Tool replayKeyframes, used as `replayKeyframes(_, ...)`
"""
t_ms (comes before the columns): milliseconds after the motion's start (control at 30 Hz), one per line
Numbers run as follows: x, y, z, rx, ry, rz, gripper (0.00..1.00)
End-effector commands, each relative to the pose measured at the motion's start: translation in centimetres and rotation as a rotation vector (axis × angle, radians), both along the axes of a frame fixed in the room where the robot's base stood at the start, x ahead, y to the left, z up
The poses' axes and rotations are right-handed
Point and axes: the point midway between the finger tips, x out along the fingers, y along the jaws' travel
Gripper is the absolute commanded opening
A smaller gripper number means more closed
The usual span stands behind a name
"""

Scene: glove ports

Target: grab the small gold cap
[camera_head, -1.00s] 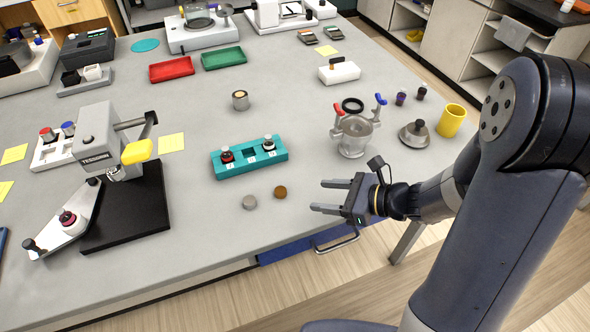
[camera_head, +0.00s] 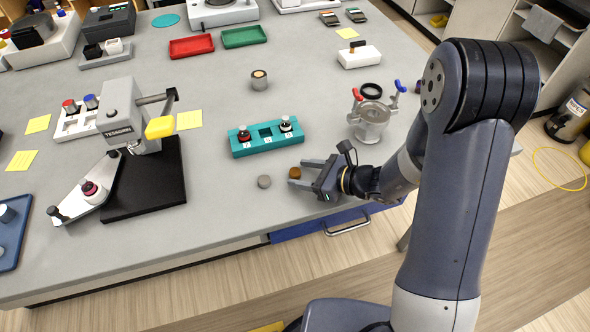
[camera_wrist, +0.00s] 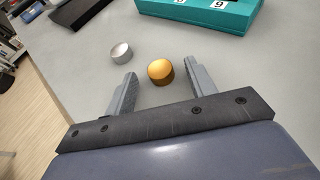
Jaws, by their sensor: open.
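The small gold cap (camera_head: 295,172) lies on the grey table in front of the teal rack. In the wrist view the gold cap (camera_wrist: 160,71) sits between the tips of my two fingers, with a gap on each side. My gripper (camera_head: 299,174) is open and low over the table, with its fingers around the cap. It also shows in the wrist view (camera_wrist: 160,78). It holds nothing.
A silver cap (camera_head: 264,181) lies just left of the gold cap; it is also in the wrist view (camera_wrist: 121,53).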

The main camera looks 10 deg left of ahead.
Motion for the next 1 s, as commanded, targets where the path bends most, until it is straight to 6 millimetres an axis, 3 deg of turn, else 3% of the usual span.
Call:
replayKeyframes(267, 0.09, 0.31, -0.16, 0.0, 0.0, -0.001, 0.53)
replayKeyframes(833, 0.07, 0.29, -0.14, 0.0, 0.0, -0.001, 0.07)
replayKeyframes(1000, 0.08, 0.28, -0.13, 0.0, 0.0, -0.001, 0.05)
